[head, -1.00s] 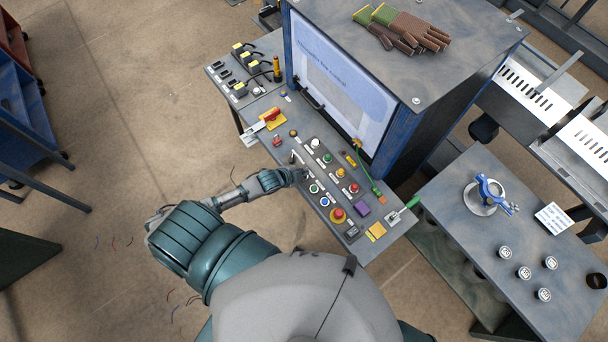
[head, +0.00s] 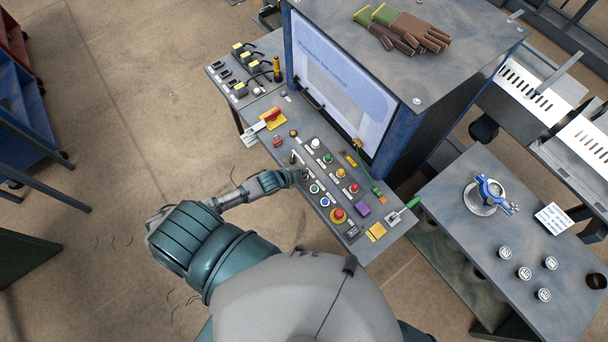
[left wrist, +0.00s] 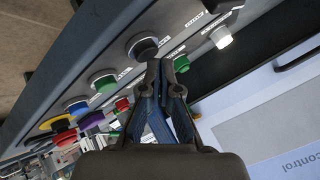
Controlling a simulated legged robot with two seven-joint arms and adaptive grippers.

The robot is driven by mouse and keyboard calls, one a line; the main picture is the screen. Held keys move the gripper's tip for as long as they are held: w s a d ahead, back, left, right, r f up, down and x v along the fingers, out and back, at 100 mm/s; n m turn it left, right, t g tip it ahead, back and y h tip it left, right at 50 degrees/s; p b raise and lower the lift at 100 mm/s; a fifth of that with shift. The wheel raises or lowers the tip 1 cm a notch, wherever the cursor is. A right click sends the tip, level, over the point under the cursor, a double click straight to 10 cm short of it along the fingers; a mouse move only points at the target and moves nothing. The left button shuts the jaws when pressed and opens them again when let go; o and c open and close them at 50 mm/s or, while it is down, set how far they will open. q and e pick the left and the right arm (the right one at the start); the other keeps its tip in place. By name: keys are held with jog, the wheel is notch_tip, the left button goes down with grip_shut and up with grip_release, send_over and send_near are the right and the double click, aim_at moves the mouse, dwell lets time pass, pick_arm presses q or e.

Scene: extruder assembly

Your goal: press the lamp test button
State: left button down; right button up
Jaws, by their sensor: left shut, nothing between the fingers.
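The labels are too small to read, so I cannot tell by name which control is the lamp test button. A black round button (left wrist: 142,45) shows in the left wrist view, just beside my left fingertips; my gripper seems to cover it in the head view. My left gripper (head: 300,177) is shut and empty, low over the panel; it also shows in the left wrist view (left wrist: 163,70). I cannot tell whether the tips touch the panel. A white button (head: 315,142) stands further back and looks lit in the left wrist view (left wrist: 221,37). My right gripper is not in view.
Another green button (head: 327,158) sits behind my gripper. The screen cabinet (head: 400,130) rises behind the panel.

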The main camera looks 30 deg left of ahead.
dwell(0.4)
pick_arm(q)
jog(key=shift+f, duration=0.45)
jog(key=shift+r, duration=0.1)
dwell(0.5)
jog(key=shift+r, duration=0.2)
jog(key=shift+d+r+p, duration=0.1)
jog(key=shift+r+p, duration=0.55)
jog(key=shift+p, duration=0.2)
notch_tip(320, 180, up, 5)
jog(key=p, duration=0.5)
jog(key=shift+p, duration=0.3)
